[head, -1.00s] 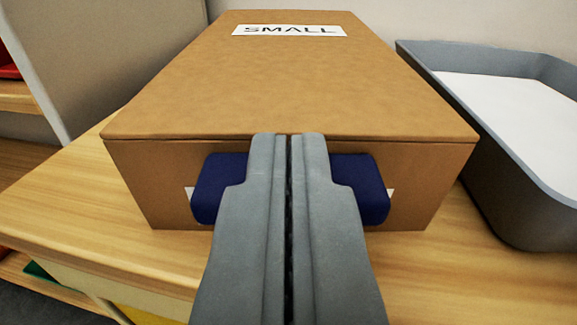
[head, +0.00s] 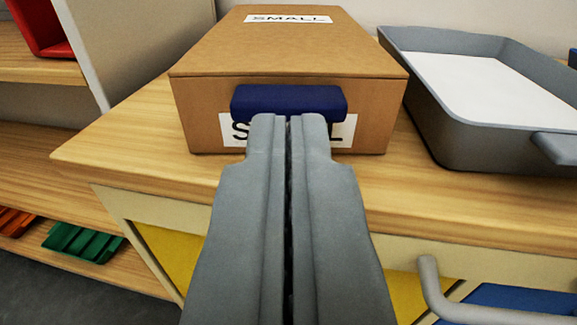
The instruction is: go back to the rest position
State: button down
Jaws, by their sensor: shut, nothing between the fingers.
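My gripper (head: 288,122) is shut and empty, its two grey fingers side by side in the lower middle of the head view. A brown box (head: 300,58) with a closed lid stands on the wooden table top beyond the fingers. It has a dark blue handle (head: 288,100) on its front and a white label reading SMALL (head: 288,18) on the lid. In the picture the fingertips overlap the lower edge of the handle and hide part of a second label on the front. Whether they touch the box cannot be told.
A grey tray (head: 440,128) with a white sheet (head: 490,95) stands right of the box. Below the table edge is a grey bar handle (head: 432,290) beside yellow and blue panels. At left, wooden shelves (head: 45,170) hold a red bin (head: 45,25) and green (head: 85,240) and orange items.

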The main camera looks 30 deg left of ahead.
jog(key=shift+s+d+f, duration=0.2)
jog(key=shift+s+d, duration=0.05)
jog(key=shift+s, duration=0.25)
jog(key=shift+s+d+f, duration=0.2)
jog(key=shift+s+d, duration=0.05)
jog(key=shift+s, duration=0.25)
jog(key=s+a+f+m+g+h, duration=0.1)
jog(key=a+m+g+h, duration=0.15)
jog(key=a, duration=0.55)
jog(key=a+f+m+g+h, duration=0.15)
jog(key=a+g, duration=0.25)
jog(key=a, duration=0.5)
jog(key=s+a+r+m+t+h, duration=0.1)
jog(key=s+a+r+t, duration=0.3)
jog(key=r, duration=0.6)
jog(key=s+a+r+m+t+h, duration=0.1)
jog(key=s+a+r+t+h, duration=0.2)
jog(key=r, duration=0.8)
jog(key=s+a+t, duration=0.1)
jog(key=s+a, duration=0.1)
jog(key=a, duration=0.1)
jog(key=shift+h, duration=0.3)
